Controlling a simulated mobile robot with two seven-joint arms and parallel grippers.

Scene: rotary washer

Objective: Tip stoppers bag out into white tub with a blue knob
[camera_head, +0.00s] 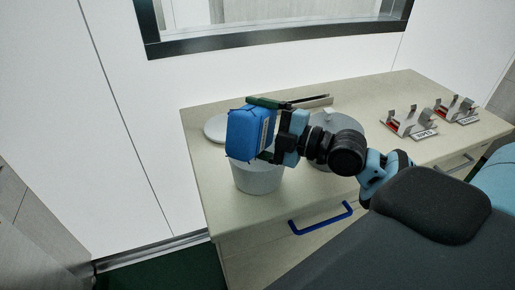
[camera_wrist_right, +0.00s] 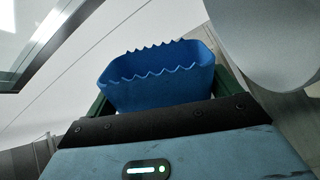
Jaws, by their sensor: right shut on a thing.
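The blue stoppers bag (camera_head: 250,133) has a white label and hangs over a pale grey-white tub (camera_head: 257,179) on the counter, hiding part of its opening. My right gripper (camera_head: 268,131) is shut on the bag from the right, its green fingers on either side. In the right wrist view the bag (camera_wrist_right: 160,88) shows a jagged, open mouth, and I see no stoppers in it. A pale round surface (camera_wrist_right: 268,40), likely the tub, is at upper right there. I cannot make out a blue knob on a tub. My left gripper is not in view.
A flat pale disc (camera_head: 214,129) lies behind the tub. A grey lidded pot (camera_head: 323,122) stands behind my right wrist. Metal holders with labels (camera_head: 408,124) are at the counter's right. A blue drawer handle (camera_head: 321,219) juts from the front.

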